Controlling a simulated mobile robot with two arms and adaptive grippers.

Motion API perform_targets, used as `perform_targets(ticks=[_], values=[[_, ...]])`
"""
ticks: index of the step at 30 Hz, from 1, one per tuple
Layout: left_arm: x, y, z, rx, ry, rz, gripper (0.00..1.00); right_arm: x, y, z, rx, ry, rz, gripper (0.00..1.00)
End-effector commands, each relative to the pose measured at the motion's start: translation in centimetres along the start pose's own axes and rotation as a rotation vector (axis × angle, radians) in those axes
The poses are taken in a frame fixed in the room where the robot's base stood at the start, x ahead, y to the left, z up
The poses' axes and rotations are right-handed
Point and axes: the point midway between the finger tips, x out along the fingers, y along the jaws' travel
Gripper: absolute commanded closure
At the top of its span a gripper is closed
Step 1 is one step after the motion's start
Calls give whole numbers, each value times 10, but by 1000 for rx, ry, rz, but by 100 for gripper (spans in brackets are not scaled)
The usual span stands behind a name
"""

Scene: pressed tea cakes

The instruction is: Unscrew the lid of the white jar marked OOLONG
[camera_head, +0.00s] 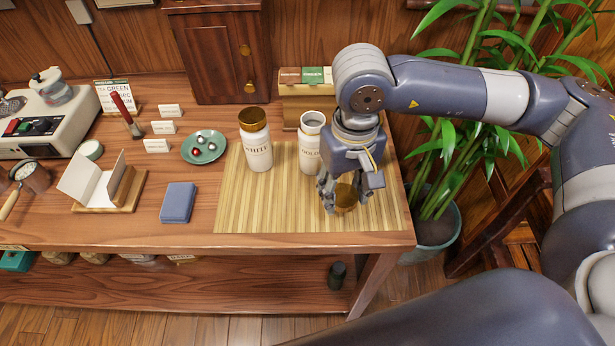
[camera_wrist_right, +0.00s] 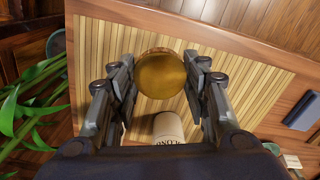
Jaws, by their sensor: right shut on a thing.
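The white jar marked OOLONG (camera_head: 309,150) stands upright on the bamboo mat (camera_head: 240,200), its top open and without a lid. It also shows in the right wrist view (camera_wrist_right: 168,127). My right gripper (camera_head: 347,192) points down in front of the jar, to its right, apart from it. It is shut on a gold lid (camera_head: 346,196), which shows between the fingers in the right wrist view (camera_wrist_right: 160,75). The lid is at or just above the mat; I cannot tell if it touches. My left gripper is not in view.
The white jar marked WHITE (camera_head: 257,150), with its gold lid on, stands left of the open jar. A wooden box of tea packets (camera_head: 300,95) is behind. A green plate (camera_head: 204,147) and blue box (camera_head: 178,202) lie left. A potted plant (camera_head: 432,240) stands right of the table.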

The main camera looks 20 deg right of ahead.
Motion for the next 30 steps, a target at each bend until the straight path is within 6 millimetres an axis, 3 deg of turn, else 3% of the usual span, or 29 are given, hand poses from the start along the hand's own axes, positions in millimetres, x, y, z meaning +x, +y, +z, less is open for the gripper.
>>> perform_targets(ticks=[12,18,23,30], values=[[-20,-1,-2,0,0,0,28,24,-34,52,-6,-6,-6,86],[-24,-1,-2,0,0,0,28,28,-42,64,12,-1,-7,86],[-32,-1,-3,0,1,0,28,28,-45,49,21,0,-5,86],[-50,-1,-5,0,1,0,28,32,-52,-2,20,-1,-5,86]])
